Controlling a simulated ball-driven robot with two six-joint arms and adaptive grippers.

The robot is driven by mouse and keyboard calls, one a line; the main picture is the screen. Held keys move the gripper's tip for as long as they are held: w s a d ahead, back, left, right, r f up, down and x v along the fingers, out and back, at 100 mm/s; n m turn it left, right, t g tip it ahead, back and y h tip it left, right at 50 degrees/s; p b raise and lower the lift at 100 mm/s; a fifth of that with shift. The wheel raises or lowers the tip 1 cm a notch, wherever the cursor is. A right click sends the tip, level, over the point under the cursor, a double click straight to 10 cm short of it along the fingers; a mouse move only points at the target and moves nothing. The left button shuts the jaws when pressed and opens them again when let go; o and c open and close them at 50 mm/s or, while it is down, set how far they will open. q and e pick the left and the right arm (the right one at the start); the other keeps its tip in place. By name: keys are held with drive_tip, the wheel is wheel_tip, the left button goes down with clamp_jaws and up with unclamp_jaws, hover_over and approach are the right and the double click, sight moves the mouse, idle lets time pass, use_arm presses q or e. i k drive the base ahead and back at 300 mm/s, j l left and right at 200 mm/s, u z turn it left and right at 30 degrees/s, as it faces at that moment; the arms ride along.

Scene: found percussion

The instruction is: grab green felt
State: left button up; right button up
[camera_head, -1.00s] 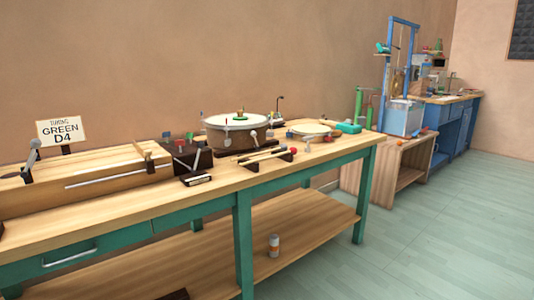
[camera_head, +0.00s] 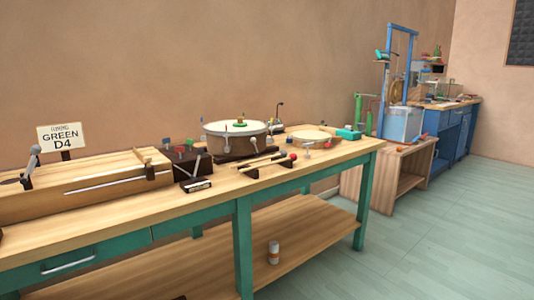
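No piece is plainly readable as green felt. A small flat green disc (camera_head: 239,124) lies on the pale top of a round drum (camera_head: 222,142) on the workbench. A small green mallet head (camera_head: 190,140) shows behind a dark box left of the drum. A teal block (camera_head: 348,134) lies near the bench's right end. Which of these is felt, I cannot tell at this size. Neither of my grippers is in view.
Mallets lie on a rack (camera_head: 262,165) before the drum. A can (camera_head: 274,252) stands on the lower shelf. The floor (camera_head: 430,235) at right is clear.

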sight(239, 123)
drive_tip(key=u, duration=0.95)
drive_tip(key=i+l+u, duration=0.15)
drive_tip(key=l+u, duration=0.3)
drive_tip(key=l, duration=0.2)
drive_tip(key=l+u, duration=0.45)
drive_tip(key=l, duration=0.15)
drive_tip(key=l+u, duration=0.45)
drive_tip(key=l, duration=0.2)
drive_tip(key=k, duration=0.05)
